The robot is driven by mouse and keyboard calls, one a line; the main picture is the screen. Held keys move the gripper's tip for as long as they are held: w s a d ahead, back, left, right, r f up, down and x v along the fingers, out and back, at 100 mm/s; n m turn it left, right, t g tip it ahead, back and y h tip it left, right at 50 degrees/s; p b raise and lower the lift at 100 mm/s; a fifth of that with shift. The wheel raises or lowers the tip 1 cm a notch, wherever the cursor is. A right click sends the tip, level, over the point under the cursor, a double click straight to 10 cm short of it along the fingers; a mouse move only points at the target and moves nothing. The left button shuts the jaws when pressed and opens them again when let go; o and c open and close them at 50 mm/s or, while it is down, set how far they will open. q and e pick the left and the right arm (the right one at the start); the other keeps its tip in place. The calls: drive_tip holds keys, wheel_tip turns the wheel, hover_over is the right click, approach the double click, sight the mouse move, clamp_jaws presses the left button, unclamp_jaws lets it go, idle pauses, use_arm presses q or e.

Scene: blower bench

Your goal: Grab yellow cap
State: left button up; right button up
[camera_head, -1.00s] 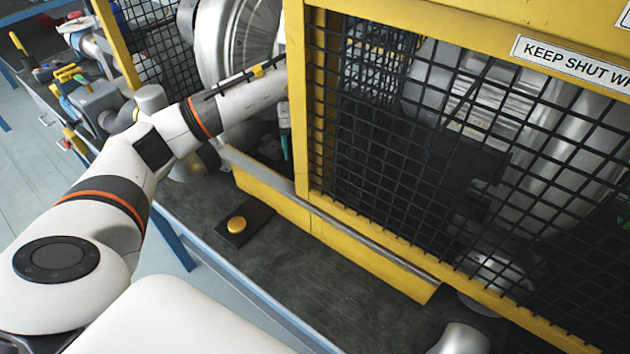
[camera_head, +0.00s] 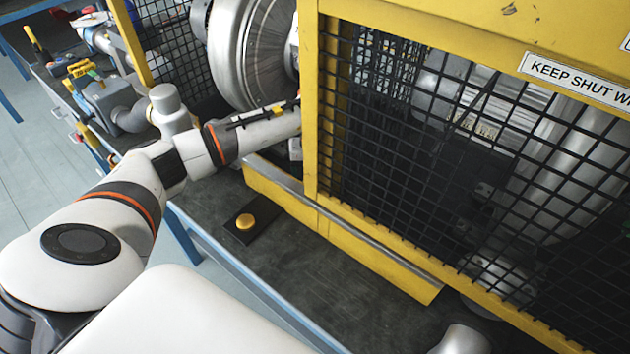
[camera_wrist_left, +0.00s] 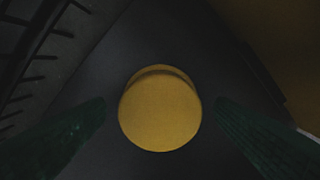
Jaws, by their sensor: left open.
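A round yellow cap (camera_wrist_left: 160,112) stands on a dark plate (camera_wrist_left: 120,45) in the left wrist view. My left gripper (camera_wrist_left: 160,106) is open, with one dark green finger on each side of the cap and a gap to it on both sides. In the head view my left arm reaches past the yellow guard post, and the gripper is hidden behind it. A yellow button-like disc (camera_head: 245,221) on a black plate sits on the bench in front of the guard, apart from my arm.
A yellow guard frame (camera_head: 311,110) with black mesh (camera_head: 420,190) fills the right side. A yellow sill with a metal rail (camera_head: 345,235) runs along the bench. A large silver blower housing (camera_head: 240,55) is behind my arm. Tools and a vise (camera_head: 105,95) lie at the left.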

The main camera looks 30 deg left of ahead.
use_arm(q)
drive_tip(key=c, duration=1.1)
drive_tip(key=shift+o, duration=0.2)
